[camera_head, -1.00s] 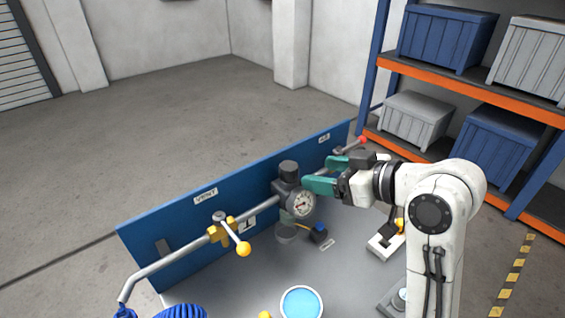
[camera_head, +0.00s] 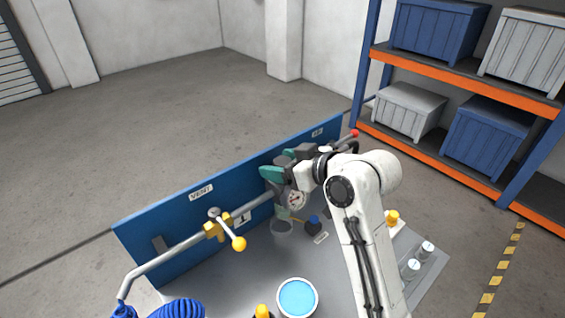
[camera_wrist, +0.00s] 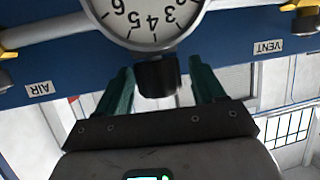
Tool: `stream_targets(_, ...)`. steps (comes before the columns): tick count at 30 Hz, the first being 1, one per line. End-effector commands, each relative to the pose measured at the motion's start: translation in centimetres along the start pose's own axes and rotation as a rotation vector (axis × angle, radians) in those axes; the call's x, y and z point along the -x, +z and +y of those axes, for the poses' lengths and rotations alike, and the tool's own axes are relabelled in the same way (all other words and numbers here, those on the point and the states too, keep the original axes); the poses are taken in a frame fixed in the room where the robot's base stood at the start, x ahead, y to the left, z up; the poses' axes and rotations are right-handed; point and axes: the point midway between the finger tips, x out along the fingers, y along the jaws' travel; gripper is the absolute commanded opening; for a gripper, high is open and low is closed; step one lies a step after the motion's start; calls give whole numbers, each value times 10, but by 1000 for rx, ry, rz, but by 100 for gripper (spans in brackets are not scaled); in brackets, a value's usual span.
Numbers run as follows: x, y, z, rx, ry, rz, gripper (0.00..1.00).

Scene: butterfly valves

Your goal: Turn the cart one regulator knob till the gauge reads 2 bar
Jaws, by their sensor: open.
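The regulator's dark knob (camera_wrist: 157,77) sits between the two teal fingers of my gripper (camera_wrist: 161,68) in the wrist view, with a gap on both sides. My gripper is open around it, upside down in that picture. In the head view my gripper (camera_head: 277,166) is at the top of the regulator and hides the knob. The gauge (camera_head: 296,200) shows just below the gripper, its reading too small to tell.
A blue panel (camera_head: 170,220) stands behind the pipe. A brass valve with a yellow-tipped lever (camera_head: 239,243) is left of the regulator. A blue-filled round container (camera_head: 297,298) and a blue coiled hose (camera_head: 178,311) are in front. Shelving with crates (camera_head: 405,110) stands at right.

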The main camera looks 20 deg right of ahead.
Motion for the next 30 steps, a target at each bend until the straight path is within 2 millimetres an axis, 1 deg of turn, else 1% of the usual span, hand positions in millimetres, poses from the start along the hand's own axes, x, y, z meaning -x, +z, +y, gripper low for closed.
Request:
stream_targets(1,0,0,0,0,0,0,67)
stream_targets(2,0,0,0,0,0,0,64)
stream_targets(16,0,0,0,-1,0,0,19)
stream_targets(17,0,0,0,-1,0,0,18)
stream_targets(23,0,-1,-1,-20,39,-3,18)
stream_targets(30,0,-1,-1,-73,168,-4,18)
